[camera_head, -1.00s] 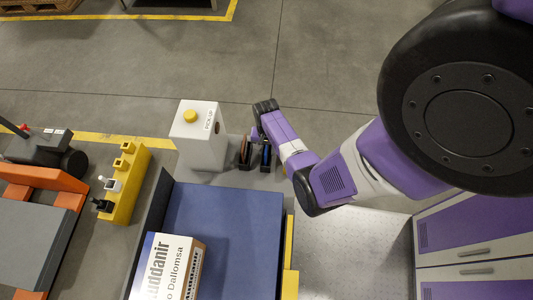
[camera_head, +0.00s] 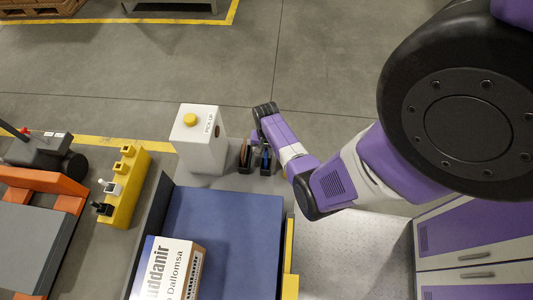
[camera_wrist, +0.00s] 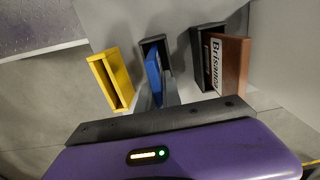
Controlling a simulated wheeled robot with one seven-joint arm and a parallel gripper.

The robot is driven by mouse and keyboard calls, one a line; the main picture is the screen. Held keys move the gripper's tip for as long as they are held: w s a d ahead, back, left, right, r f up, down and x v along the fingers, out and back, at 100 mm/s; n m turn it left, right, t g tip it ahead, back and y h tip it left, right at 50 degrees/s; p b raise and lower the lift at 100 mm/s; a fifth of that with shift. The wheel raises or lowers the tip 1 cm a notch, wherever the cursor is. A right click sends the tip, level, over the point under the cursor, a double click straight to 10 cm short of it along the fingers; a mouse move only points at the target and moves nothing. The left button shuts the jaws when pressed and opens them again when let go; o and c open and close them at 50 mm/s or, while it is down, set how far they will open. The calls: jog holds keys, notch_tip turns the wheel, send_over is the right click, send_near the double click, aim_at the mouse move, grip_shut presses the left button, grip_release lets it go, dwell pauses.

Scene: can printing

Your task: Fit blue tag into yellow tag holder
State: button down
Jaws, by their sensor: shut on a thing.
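The blue tag (camera_wrist: 153,72) stands at a black holder (camera_wrist: 155,46) in the wrist view; whether it is still seated in it, I cannot tell. My gripper (camera_wrist: 166,92) is shut on the blue tag, its grey finger against the tag's right side. The yellow tag holder (camera_wrist: 101,72) is just left of the blue tag, with a narrow open slot. The head view shows the blue tag (camera_head: 265,162) small below my gripper.
A white box (camera_head: 203,150) with a yellow button stands left of the holders. A blue surface with a printed carton (camera_head: 168,268) lies in front.

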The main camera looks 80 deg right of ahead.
notch_tip(320, 180, up, 19)
jog(key=p, duration=0.3)
jog(key=s, duration=0.9)
jog(key=f+b, duration=0.1)
jog(key=f, duration=1.2)
jog(key=f+b, duration=0.1)
jog(key=f, duration=0.5)
jog(key=shift+d+f+b, duration=0.15)
jog(key=shift+d+b, duration=0.2)
jog(key=shift+f, duration=0.15)
jog(key=c, duration=1.5)
grip_release()
